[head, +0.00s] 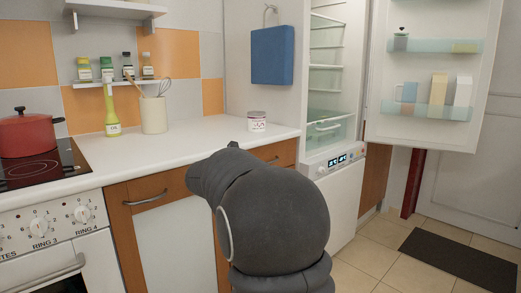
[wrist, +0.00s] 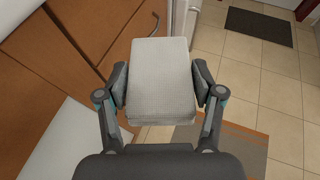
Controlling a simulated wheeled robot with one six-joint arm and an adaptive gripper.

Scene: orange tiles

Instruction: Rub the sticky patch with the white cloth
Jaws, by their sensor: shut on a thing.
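My gripper (wrist: 160,92) shows in the wrist view, with its two fingers shut on the sides of a white cloth (wrist: 161,75). The cloth looks like a thick folded block with a woven texture, held above the floor in front of wooden cabinet fronts. In the head view my dark arm covers the lower middle, and the gripper and cloth are hidden behind it. I cannot make out a sticky patch in either view.
The white counter (head: 190,146) carries a white tub (head: 257,121), a utensil pot (head: 154,114), an oil bottle (head: 112,120) and a hob with a red pot (head: 27,135). The fridge door (head: 430,75) stands open at the right. A dark mat (head: 460,256) lies on the tiled floor.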

